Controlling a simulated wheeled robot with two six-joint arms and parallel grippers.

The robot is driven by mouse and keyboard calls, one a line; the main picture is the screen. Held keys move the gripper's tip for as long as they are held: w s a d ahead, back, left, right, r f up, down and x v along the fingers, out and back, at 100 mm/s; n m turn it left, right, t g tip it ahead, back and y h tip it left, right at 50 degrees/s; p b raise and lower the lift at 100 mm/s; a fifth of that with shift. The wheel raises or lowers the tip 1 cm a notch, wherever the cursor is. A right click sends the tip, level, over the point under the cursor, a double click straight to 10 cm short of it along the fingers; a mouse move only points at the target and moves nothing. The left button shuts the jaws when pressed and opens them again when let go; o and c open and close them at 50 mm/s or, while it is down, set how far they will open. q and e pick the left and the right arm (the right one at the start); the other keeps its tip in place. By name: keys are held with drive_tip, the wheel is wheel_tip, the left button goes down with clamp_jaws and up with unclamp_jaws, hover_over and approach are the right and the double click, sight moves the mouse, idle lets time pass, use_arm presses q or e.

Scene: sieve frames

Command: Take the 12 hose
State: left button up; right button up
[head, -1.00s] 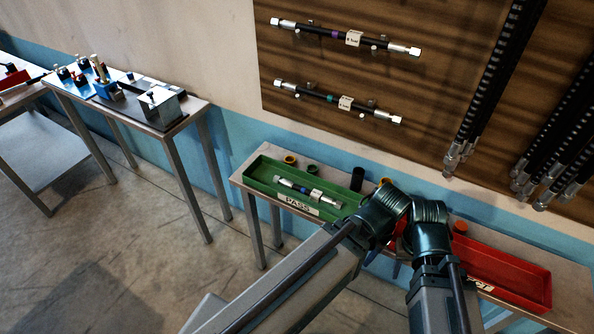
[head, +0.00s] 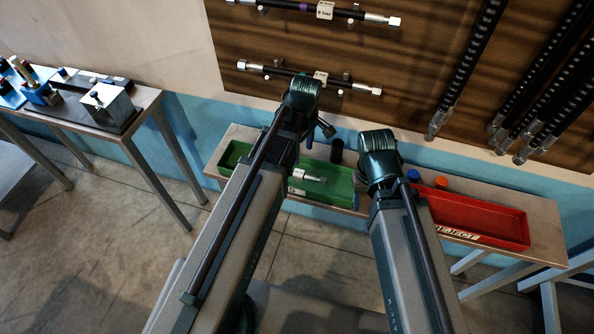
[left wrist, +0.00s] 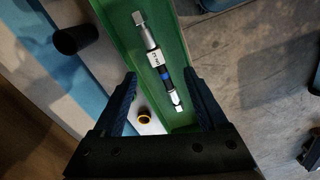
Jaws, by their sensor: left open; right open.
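A short hose (left wrist: 157,62) with silver end fittings, a white tag and a blue band lies in the green PASS tray (head: 335,196). In the head view my left arm hides part of this hose (head: 305,175). Its tag is too small to read. My left gripper (left wrist: 160,78) is open, its fingers spread either side of the lower part of the hose in the left wrist view; they do not visibly touch it. In the head view the left gripper (head: 318,133) hangs over the tray. My right arm reaches in beside it; its jaws are hidden.
Two tagged hoses (head: 345,84) hang level on the brown board (head: 400,110); several long dark hoses hang at right. A red REJECT tray (head: 480,220) stands right, with blue and orange caps beside it. A black cylinder (left wrist: 75,38) and yellow ring (left wrist: 143,115) lie by the green tray.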

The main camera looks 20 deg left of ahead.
use_arm(q)
drive_tip(key=w+a+n, duration=0.2)
drive_tip(key=n, duration=0.1)
drive_tip(key=b, duration=0.8)
hover_over(298, 172)
drive_tip(key=f, duration=0.8)
drive_tip(key=shift+w+a, duration=0.2)
drive_tip(key=shift+w, duration=0.05)
drive_tip(key=f+b, duration=0.1)
drive_tip(key=b, duration=0.1)
drive_tip(key=f+b, duration=0.1)
drive_tip(key=f, duration=0.1)
drive_tip(key=f+b, duration=0.2)
drive_tip(key=shift+s+d+f+b, duration=0.1)
drive_tip(key=shift+s+d+b, duration=0.05)
drive_tip(key=shift+s+b, duration=0.15)
clamp_jaws()
